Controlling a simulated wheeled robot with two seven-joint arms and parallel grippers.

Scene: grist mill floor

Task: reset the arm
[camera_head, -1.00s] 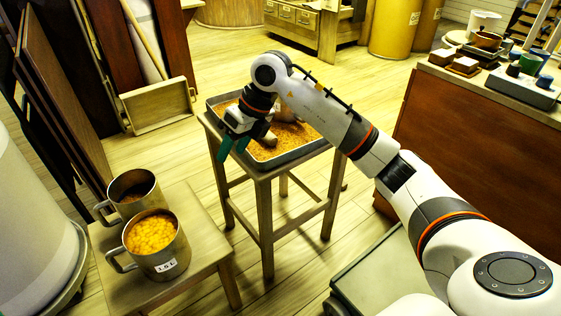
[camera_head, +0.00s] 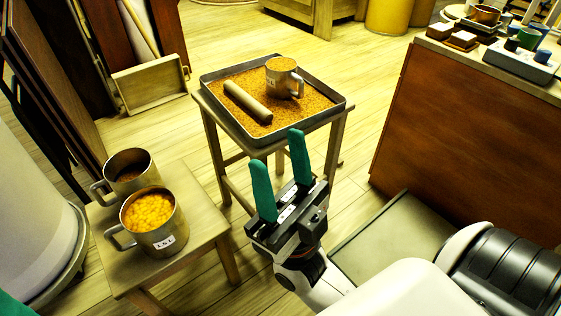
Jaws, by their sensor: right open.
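My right gripper (camera_head: 279,150) has two green fingers spread well apart with nothing between them. It stands in front of and below the stool (camera_head: 226,145), clear of the tray and the mugs. A green piece that looks like part of my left gripper (camera_head: 12,305) shows at the lower left corner; its jaws are cut off. On the stool, a metal tray (camera_head: 340,105) of orange-brown grain holds a mug (camera_head: 281,80) and a lying roller-like cylinder (camera_head: 247,102).
A low bench (camera_head: 205,222) at left bears a mug of yellow kernels (camera_head: 155,222) and a darker mug (camera_head: 130,172). A brown counter (camera_head: 460,130) with small items stands at right. A wooden tray (camera_head: 150,88) leans at the back. Floor between stool and counter is clear.

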